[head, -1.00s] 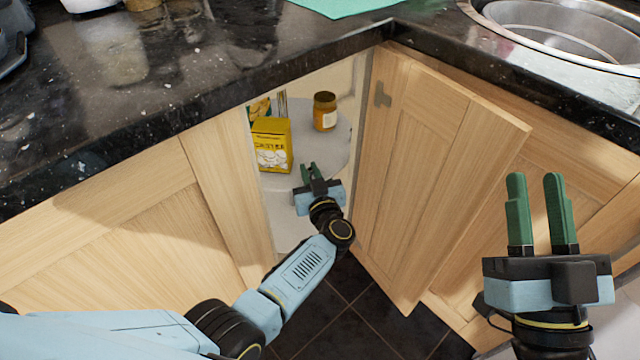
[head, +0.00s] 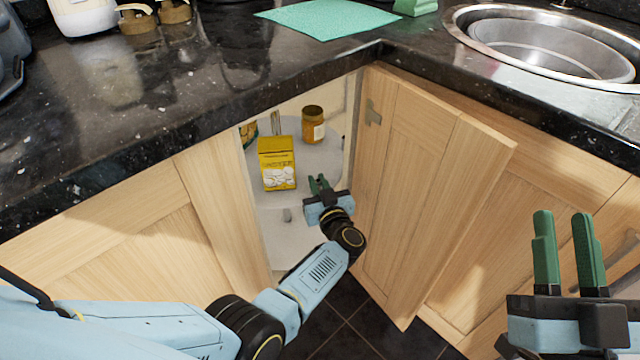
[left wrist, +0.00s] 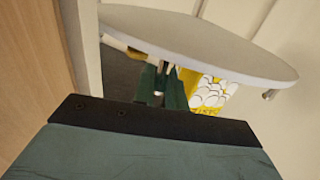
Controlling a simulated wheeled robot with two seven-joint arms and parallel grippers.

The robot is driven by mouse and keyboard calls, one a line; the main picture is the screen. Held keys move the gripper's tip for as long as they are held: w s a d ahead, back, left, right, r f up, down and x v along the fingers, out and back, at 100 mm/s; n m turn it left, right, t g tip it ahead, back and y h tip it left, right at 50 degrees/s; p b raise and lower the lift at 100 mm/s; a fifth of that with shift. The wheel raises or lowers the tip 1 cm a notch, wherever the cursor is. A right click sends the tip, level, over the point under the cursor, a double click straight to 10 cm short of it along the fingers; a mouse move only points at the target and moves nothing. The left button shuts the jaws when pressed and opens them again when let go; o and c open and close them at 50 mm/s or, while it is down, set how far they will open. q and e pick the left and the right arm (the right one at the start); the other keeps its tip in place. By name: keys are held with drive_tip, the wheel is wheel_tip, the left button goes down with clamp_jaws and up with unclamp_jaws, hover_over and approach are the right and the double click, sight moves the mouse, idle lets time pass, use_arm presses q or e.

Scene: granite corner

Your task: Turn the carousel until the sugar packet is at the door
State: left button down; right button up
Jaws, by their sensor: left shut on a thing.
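The carousel (head: 318,160) is a round pale grey shelf inside the open corner cupboard. A yellow box (head: 277,165) with white rounded shapes stands upright near its front edge, and also shows in the left wrist view (left wrist: 208,92). I cannot read its lettering. A yellow-green packet (head: 249,134) is partly hidden by the left door frame. A jar (head: 313,125) with a brown lid stands further back. My left gripper (head: 319,182) is shut at the carousel's front edge, right of the yellow box; its exact grip point is hidden. My right gripper (head: 563,214) is open and empty outside.
The hinged door (head: 430,190) stands open to the right of the opening. The granite counter edge (head: 200,125) overhangs it. A sink (head: 545,50) and green cloth (head: 325,18) are on top.

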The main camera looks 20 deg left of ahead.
use_arm(q)
drive_tip(key=shift+a, duration=0.1)
drive_tip(key=c, duration=1.5)
unclamp_jaws()
use_arm(e)
drive_tip(key=shift+f, duration=0.15)
